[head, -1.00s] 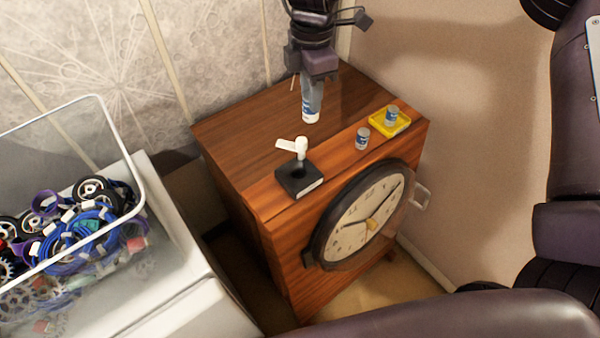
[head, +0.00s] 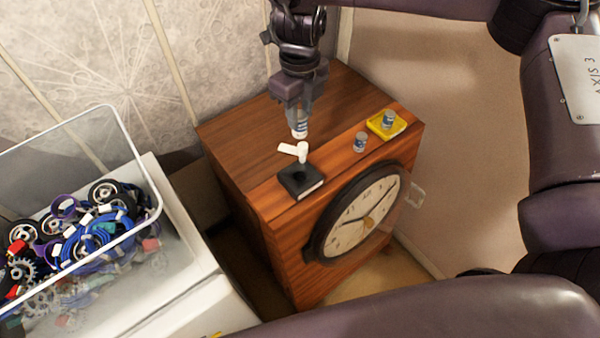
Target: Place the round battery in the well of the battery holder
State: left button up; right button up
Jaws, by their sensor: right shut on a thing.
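My left gripper is not in view.
A similar small cylinder (head: 360,142) stands on the wooden cabinet (head: 250,130); another (head: 389,119) stands on a yellow tray (head: 401,127). A clock (head: 350,232) is on the cabinet's front. A clear bin (head: 85,240) of parts is at left. The cabinet's back left is clear.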

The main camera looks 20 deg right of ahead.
notch_tip(320, 180, down, 14)
jog(key=shift+r, duration=0.15)
notch_tip(320, 180, down, 5)
jog(key=shift+r+p, duration=0.15)
jog(key=shift+p, duration=0.7)
jog(key=shift+f, duration=0.35)
jog(key=shift+f, duration=0.1)
jog(key=o, duration=1.1)
jog(key=shift+c, duration=0.2)
